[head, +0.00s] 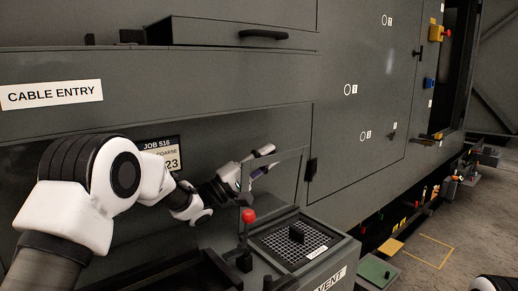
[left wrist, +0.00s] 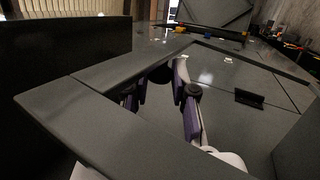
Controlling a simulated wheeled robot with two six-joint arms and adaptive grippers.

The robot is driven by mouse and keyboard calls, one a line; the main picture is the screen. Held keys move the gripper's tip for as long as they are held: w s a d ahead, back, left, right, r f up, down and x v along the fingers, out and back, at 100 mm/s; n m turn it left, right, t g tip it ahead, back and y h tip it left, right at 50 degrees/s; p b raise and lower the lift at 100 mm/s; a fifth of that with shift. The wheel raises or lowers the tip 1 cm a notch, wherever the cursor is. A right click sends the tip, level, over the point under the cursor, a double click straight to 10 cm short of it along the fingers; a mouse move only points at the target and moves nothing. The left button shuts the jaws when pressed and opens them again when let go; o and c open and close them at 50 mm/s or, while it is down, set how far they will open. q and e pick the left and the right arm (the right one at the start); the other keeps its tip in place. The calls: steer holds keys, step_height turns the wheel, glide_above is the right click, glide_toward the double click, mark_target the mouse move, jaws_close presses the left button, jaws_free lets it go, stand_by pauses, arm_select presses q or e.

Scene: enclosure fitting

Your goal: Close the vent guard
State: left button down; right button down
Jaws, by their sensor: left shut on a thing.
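The vent guard (head: 279,156) is a thin dark rectangular frame standing raised behind the vent box (head: 341,247). Its broad grey bars (left wrist: 75,94) fill much of the left wrist view. The box top holds a grille (head: 273,238) with a small black block (head: 297,234) on it, and the guard does not cover it. My left gripper (head: 263,161) is at the guard's upper left side, shut on it. In the left wrist view the purple-padded fingers (left wrist: 163,82) are beside the frame; the exact contact is partly hidden.
A lever with a red knob (head: 248,215) stands left of the grille, close below my left forearm. A job sign (head: 160,153) is behind the arm. The large cabinet wall (head: 250,90) is behind. A green block (head: 376,271) lies right of the vent box.

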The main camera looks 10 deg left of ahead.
arm_select(q)
steer(key=shift+d, duration=0.1)
steer(key=c, duration=0.9)
jaws_free()
steer(key=shift+c, duration=0.2)
